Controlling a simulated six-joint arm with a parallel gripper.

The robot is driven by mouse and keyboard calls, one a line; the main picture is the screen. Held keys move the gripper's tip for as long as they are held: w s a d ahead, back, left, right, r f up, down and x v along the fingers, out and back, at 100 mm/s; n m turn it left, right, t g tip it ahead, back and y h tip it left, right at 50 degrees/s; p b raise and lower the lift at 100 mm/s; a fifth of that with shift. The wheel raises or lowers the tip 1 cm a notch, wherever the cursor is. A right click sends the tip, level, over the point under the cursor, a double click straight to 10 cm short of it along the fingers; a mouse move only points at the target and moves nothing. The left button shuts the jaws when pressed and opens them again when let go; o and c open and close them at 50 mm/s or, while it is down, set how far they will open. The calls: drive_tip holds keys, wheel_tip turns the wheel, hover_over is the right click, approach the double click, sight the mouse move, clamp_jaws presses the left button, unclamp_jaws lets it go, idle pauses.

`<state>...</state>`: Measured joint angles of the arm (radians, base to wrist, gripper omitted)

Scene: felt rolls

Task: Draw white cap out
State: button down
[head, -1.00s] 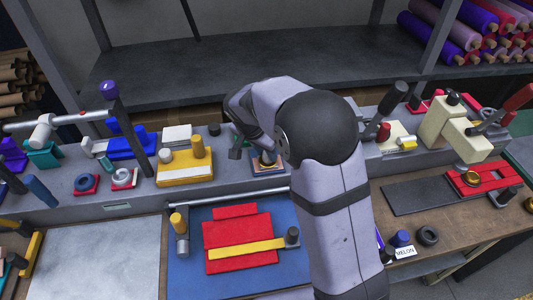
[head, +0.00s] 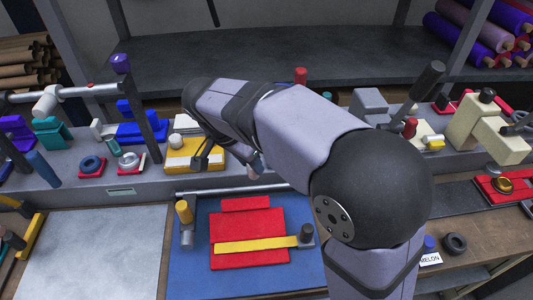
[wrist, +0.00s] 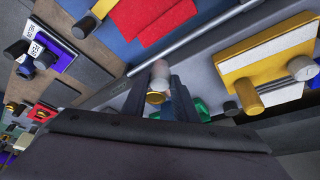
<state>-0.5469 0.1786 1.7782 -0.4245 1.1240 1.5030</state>
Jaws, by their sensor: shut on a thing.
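In the wrist view my gripper (wrist: 172,100) is shut on a pale, rounded piece, which looks like the white cap (wrist: 160,72). A gold ring-like part (wrist: 155,98) shows between the fingers beside it; I cannot tell whether the two are joined. In the head view my forearm hides most of the gripper. A small pale end, probably the same cap (head: 255,164), shows below the forearm, just behind the metal rod. Whether the cap still touches anything beneath is hidden.
The yellow block (head: 205,163) with its upright peg is close left of the gripper. The metal rod (head: 232,190) runs in front, by the blue mat (head: 200,270) with red felt and a yellow strip. A green piece (wrist: 202,110) lies near the fingers.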

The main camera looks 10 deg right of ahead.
drive_tip(key=s+a+b, duration=0.1)
drive_tip(key=s+a, duration=0.2)
drive_tip(key=shift+s+a, duration=0.2)
drive_tip(key=shift+r+p, duration=0.85)
drive_tip(key=shift+r, duration=0.35)
idle(0.6)
drive_tip(key=shift+r, duration=0.35)
idle(0.3)
